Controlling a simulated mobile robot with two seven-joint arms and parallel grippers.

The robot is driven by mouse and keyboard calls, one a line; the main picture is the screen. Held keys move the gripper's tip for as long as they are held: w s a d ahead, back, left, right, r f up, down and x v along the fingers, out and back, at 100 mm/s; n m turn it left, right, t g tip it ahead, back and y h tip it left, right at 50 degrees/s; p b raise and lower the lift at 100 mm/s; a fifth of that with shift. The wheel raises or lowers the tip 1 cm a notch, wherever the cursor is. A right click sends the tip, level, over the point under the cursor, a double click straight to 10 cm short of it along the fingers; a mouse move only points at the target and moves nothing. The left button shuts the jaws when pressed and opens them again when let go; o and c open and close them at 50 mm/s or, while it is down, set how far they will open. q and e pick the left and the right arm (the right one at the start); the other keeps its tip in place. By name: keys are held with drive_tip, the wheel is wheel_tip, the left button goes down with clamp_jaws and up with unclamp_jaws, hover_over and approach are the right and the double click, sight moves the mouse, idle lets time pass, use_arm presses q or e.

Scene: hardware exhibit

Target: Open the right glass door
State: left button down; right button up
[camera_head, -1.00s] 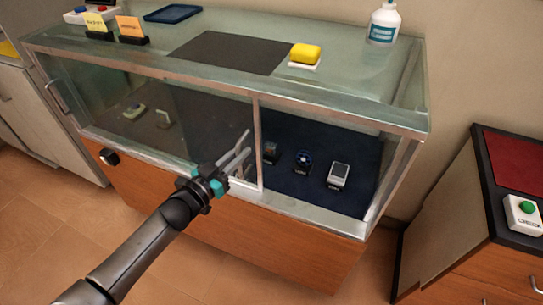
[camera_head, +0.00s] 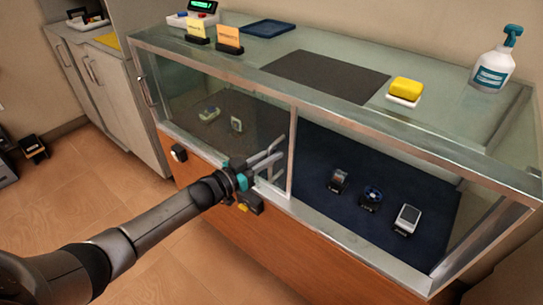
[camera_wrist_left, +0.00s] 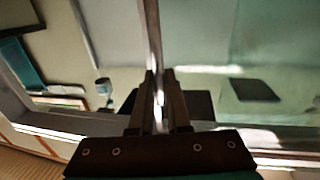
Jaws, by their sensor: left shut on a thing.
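The right glass door (camera_head: 292,150) of the display case shows by its upright metal edge near the middle of the front. The door overlaps the left pane, and the right part of the front stands open. My left gripper (camera_head: 281,149) is at the door's front, just left of that edge. In the left wrist view my gripper (camera_wrist_left: 158,95) is shut on an upright metal bar (camera_wrist_left: 152,35) of the door. The fingers hide where they meet it. My right gripper is not in view.
Several small items, including a white-faced one (camera_head: 408,217), stand on the dark blue floor behind the opening. A yellow sponge (camera_head: 406,88) and a spray bottle (camera_head: 493,65) are on the glass top. A black lock (camera_head: 179,153) sits on the left front.

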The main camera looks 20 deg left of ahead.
use_arm(q)
drive_tip(key=c, duration=1.2)
unclamp_jaws()
drive_tip(key=shift+s, duration=0.1)
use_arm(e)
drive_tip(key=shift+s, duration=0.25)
use_arm(q)
drive_tip(key=shift+o, duration=0.2)
drive_tip(key=p+v, duration=0.3)
drive_tip(key=v, duration=1.2)
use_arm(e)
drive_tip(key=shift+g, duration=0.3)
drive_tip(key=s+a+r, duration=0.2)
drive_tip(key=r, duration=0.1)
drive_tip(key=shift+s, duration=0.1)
use_arm(q)
drive_tip(key=shift+s+a, duration=0.1)
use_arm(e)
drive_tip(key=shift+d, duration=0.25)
